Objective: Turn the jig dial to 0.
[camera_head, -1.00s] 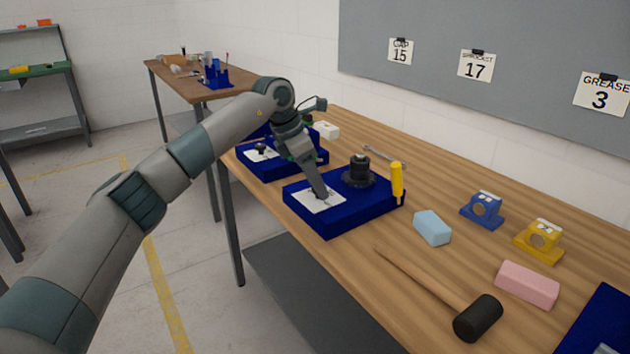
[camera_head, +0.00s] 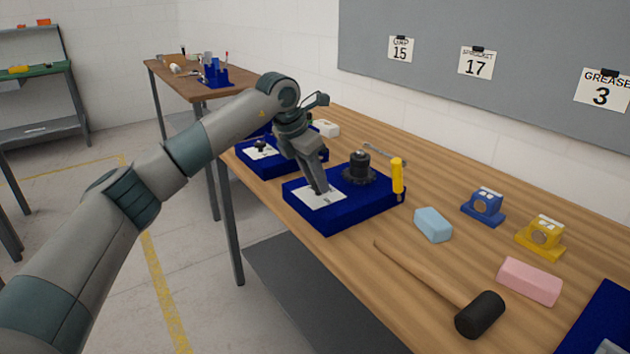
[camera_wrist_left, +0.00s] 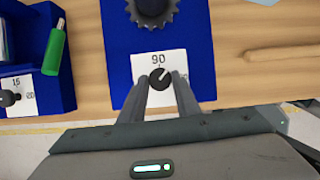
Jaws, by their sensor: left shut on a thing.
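The blue jig (camera_head: 345,212) stands on the wooden table, with a white dial card (camera_head: 308,198) on its near left part and a black cylindrical post (camera_head: 359,168) behind. My left gripper (camera_head: 324,190) reaches down onto the card and hides the knob in the head view. The knob's pale mark points up and to the right. The card (camera_wrist_left: 143,64) reads 90 at its top; other numbers are hidden or unclear. My right gripper is not in view.
A second blue jig (camera_head: 285,168) with its own dial stands beyond. A yellow-handled tool (camera_head: 397,176) is at the jig's right end. A blue block (camera_head: 432,224), pink block (camera_head: 529,282) and mallet (camera_head: 478,313) lie to the right. Notes hang on the grey board (camera_head: 540,45).

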